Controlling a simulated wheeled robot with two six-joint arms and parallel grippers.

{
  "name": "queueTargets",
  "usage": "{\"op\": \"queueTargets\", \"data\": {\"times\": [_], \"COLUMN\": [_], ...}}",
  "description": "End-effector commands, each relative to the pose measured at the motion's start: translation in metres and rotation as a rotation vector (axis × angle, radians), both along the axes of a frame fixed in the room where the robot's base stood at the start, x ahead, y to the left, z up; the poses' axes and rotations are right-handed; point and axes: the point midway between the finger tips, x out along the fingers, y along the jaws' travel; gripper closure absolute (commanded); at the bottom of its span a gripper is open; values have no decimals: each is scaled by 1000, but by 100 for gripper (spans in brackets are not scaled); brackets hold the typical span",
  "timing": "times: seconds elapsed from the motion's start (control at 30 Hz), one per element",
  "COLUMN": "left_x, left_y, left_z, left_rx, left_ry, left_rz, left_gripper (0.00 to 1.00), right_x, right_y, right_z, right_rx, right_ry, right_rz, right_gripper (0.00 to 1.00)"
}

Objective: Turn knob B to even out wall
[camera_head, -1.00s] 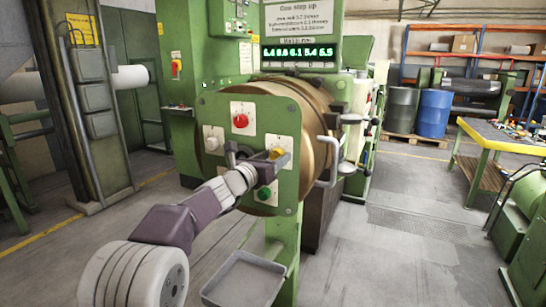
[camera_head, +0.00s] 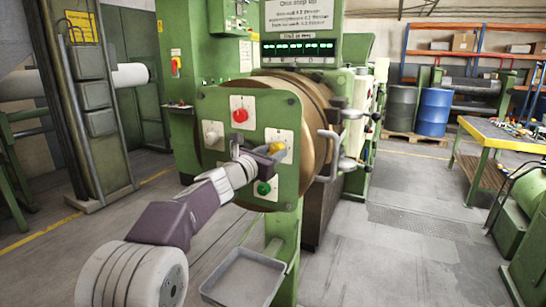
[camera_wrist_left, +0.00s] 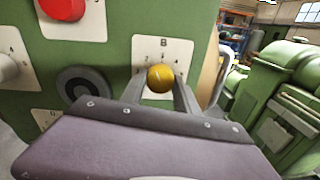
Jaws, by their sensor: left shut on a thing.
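Knob B is a yellow knob on a white plate marked B, on the green panel (camera_head: 215,107). In the left wrist view knob B (camera_wrist_left: 160,78) sits between the two fingers of my left gripper (camera_wrist_left: 160,92). In the head view my left gripper (camera_head: 268,153) reaches the panel from the lower left and is shut on the knob, partly covering it. A green display with several readings (camera_head: 298,49) hangs above, too blurred to read. My right gripper is not in view.
A red knob (camera_head: 240,115), a white knob (camera_head: 213,138) and a green knob (camera_head: 264,188) share the panel. A curved metal handle (camera_head: 330,155) stands at its right. A grey tray (camera_head: 243,277) is below. Open floor lies to the right.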

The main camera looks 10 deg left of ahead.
Motion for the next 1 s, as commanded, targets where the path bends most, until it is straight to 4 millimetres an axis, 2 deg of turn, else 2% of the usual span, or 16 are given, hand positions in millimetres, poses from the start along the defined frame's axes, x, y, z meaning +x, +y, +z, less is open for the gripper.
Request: {"op": "queueTargets", "data": {"times": [0.03, 0.3, 1.0], "left_x": [0, 0, 0], "left_y": [0, 0, -2], "left_z": [-3, -2, 0], "left_rx": [42, 291, 897], "left_ry": [-13, -80, -244], "left_rz": [-1, 0, -2], "left_gripper": [100, 100, 100], "right_x": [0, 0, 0], "right_y": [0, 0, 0], "right_z": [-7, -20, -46], "right_rx": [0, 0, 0], "right_ry": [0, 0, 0], "right_rz": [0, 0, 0], "right_gripper": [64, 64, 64]}}
